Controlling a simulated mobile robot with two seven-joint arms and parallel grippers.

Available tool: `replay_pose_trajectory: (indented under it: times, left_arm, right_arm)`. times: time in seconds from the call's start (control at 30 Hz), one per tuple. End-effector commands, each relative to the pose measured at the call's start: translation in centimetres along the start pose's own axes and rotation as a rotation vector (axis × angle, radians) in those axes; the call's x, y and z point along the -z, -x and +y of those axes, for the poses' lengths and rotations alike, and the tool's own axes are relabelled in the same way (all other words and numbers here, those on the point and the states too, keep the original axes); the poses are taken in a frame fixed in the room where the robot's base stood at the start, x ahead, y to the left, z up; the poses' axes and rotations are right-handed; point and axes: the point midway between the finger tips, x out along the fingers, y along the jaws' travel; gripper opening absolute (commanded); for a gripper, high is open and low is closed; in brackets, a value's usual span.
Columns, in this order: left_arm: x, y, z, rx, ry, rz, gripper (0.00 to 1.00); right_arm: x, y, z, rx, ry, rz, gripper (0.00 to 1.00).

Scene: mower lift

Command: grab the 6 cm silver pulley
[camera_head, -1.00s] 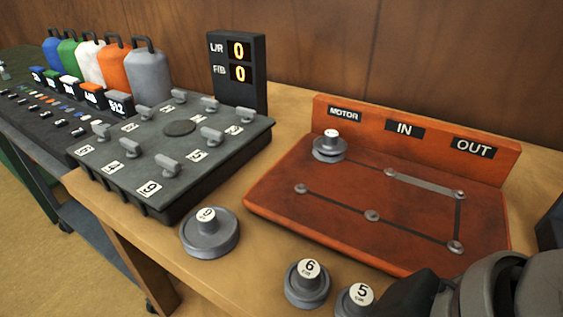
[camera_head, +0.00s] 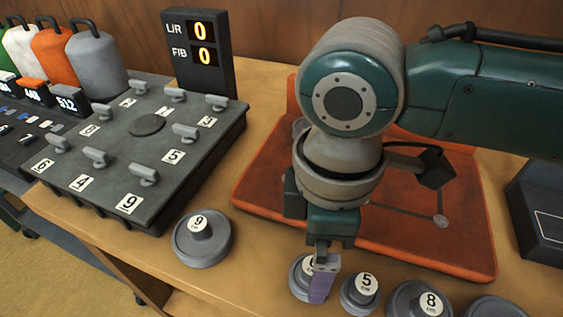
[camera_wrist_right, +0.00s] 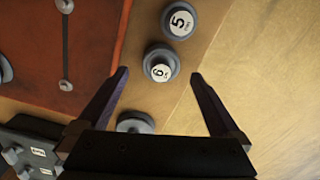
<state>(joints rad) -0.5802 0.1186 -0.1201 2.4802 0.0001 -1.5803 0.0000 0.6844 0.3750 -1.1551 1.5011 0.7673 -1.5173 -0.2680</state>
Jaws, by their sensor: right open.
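The silver 6 cm pulley (camera_head: 297,284) stands on the wooden table near its front edge, in front of the red board. In the head view a finger of my right gripper (camera_head: 322,284) covers part of it and its label. My left gripper is out of view.
The 5 cm pulley (camera_head: 361,292) stands close to the right, then the 8 cm pulley (camera_head: 420,302). The 9 cm pulley (camera_head: 202,238) is left. Behind are the red board (camera_head: 262,190), the dark numbered panel (camera_head: 148,124) and the display (camera_head: 200,55). Table between the 9 and 6 pulleys is clear.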

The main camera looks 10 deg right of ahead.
Motion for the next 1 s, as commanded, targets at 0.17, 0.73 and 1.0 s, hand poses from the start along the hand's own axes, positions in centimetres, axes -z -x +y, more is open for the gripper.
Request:
replay_pose_trajectory:
  times: [0.17,0.73,1.0]
  left_arm:
    - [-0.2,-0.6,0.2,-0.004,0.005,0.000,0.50]
    - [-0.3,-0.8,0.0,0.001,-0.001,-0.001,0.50]
    - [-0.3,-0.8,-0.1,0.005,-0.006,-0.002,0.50]
  right_arm:
    - [0.4,-3.1,-0.3,0.001,0.000,-0.002,1.00]
    - [0.4,-4.5,-0.2,-0.001,0.001,0.001,0.80]
    - [0.4,-4.5,-0.2,-0.001,0.000,0.001,0.49]
